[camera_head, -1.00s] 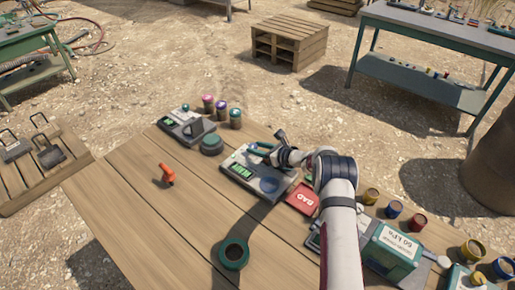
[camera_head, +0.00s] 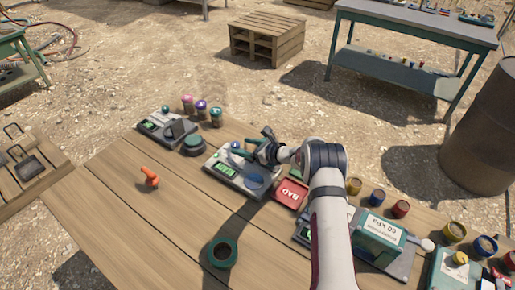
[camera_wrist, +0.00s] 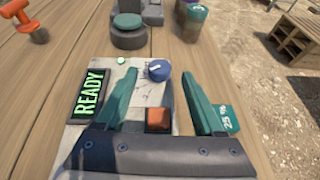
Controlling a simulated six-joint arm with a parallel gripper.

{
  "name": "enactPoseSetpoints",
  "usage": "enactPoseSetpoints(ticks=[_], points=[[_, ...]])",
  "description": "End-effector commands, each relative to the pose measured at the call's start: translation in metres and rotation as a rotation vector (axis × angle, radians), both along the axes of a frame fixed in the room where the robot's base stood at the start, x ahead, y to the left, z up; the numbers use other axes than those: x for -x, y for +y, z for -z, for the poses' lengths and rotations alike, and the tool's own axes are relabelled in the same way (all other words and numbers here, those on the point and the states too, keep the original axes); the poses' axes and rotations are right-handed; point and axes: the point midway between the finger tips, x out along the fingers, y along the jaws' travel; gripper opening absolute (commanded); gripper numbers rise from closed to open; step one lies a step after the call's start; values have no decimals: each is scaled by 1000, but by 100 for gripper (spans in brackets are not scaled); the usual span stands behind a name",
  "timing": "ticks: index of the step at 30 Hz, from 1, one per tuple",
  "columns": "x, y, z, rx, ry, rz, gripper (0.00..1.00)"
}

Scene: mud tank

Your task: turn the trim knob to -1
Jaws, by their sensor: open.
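A grey panel (camera_head: 225,180) stands on the wooden table with a lit green display (camera_head: 228,168). In the wrist view the display (camera_wrist: 90,95) reads READY. A blue round knob (camera_wrist: 159,70) with a white mark sits at the panel's far end. I cannot read a scale beside it, or confirm that it is the trim knob. My gripper (camera_head: 253,144) is over the panel. In the wrist view its green fingers (camera_wrist: 156,84) are apart, with the blue knob just beyond and between their tips. Contact cannot be told. An orange square (camera_wrist: 158,119) shows between the fingers.
A dark round knob with a green top (camera_head: 193,145) and another panel (camera_head: 158,126) stand left of the panel. Several lidded jars (camera_head: 202,110) stand behind them. A red BAD tray (camera_head: 291,193) is at right.

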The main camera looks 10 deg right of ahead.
Motion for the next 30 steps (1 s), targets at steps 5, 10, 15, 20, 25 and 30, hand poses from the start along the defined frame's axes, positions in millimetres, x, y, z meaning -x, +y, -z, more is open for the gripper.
enactPoseSetpoints(ticks=[5,10,15,20,25,30], points=[[40,-36,-24,-1,0,6,70],[74,-65,-42,0,-1,4,70],[92,-80,-51,0,-1,2,70],[96,-82,-53,0,-1,0,70],[96,-82,-53,0,-1,0,70],[96,-81,-54,3,-2,-5,70]])
